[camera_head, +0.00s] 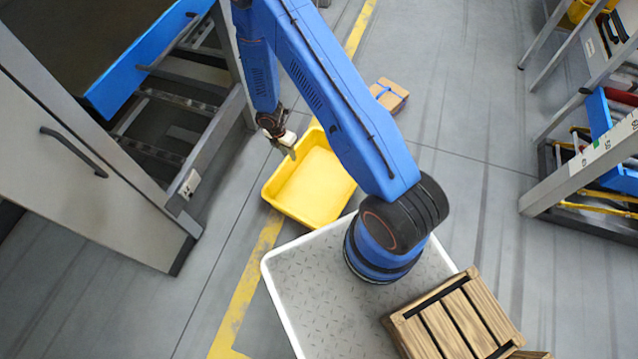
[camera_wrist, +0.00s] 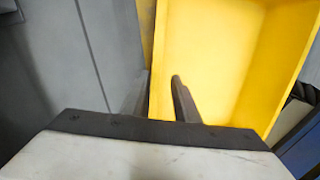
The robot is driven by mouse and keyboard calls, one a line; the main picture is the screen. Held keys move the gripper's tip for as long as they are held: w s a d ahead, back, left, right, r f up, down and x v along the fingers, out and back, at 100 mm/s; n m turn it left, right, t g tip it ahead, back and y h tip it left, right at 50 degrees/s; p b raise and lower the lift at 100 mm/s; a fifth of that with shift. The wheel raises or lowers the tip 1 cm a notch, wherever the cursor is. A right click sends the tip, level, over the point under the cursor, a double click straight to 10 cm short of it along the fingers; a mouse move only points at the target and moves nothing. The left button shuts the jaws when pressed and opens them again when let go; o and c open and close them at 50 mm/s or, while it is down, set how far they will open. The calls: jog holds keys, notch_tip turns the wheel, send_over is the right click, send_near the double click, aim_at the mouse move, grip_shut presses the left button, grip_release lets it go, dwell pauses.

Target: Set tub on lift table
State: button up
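The yellow tub (camera_head: 315,187) is low in front of my platform, its open side up and its inside empty. I cannot tell whether it rests on the floor. My gripper (camera_head: 289,152) is at its upper left wall. In the wrist view the tub (camera_wrist: 225,50) fills the right half. There my gripper (camera_wrist: 161,78) has one finger outside the wall and one over the inside, with a gap between them. I cannot tell whether the fingers press the wall. A blue-edged table (camera_head: 140,62) with a dark top at upper left may be the lift table.
A grey cabinet (camera_head: 75,165) with a black handle stands at left, close to the tub. A brown parcel (camera_head: 390,94) lies behind the arm. A wooden crate (camera_head: 455,318) sits on my platform. A rack (camera_head: 585,180) with a blue bin stands at right. The middle-right floor is clear.

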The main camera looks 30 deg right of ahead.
aim_at(291, 162)
jog(key=shift+d+f, duration=0.2)
jog(key=shift+f, duration=1.2)
jog(key=shift+d+f, duration=0.15)
jog(key=shift+f, duration=1.25)
grip_shut()
